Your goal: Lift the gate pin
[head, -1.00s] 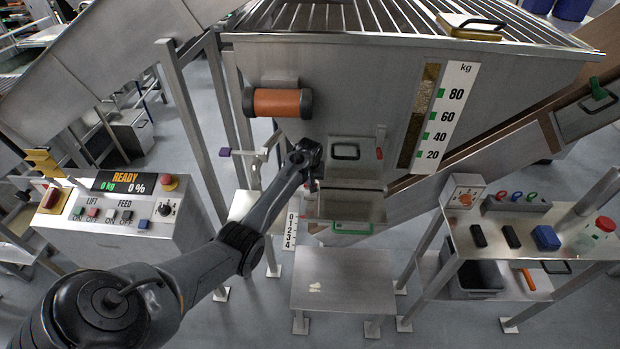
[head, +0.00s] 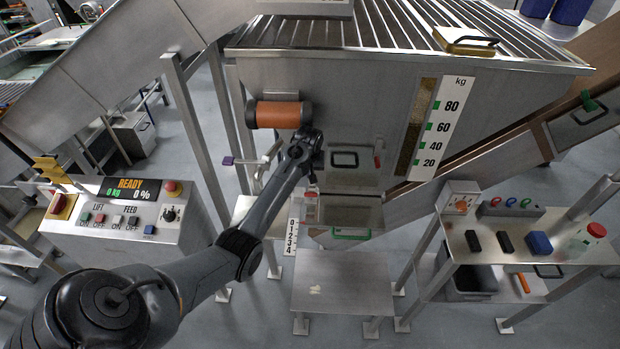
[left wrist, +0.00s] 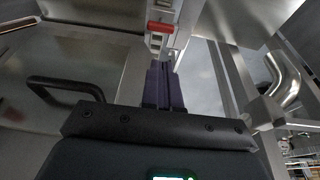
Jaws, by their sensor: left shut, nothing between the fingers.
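My left gripper (head: 311,178) is at the left side of the hopper's front hatch, pointing down. In the left wrist view its dark fingers (left wrist: 163,88) are together, with nothing seen between them. A small red-topped piece on a metal bracket (left wrist: 160,27) lies just beyond the fingertips, apart from them as far as I can see. In the head view a reddish piece (head: 311,192) shows just below the gripper. Another small red pin-like piece (head: 377,160) stands right of the hatch. I cannot tell for certain which is the gate pin. My right gripper is not in view.
The hatch has a black handle (head: 344,159), close to the left fingers in the wrist view (left wrist: 62,90). A green handle (head: 350,234) is lower down. An orange roller (head: 278,114) is above left. A bent metal pipe (left wrist: 284,80) is at right.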

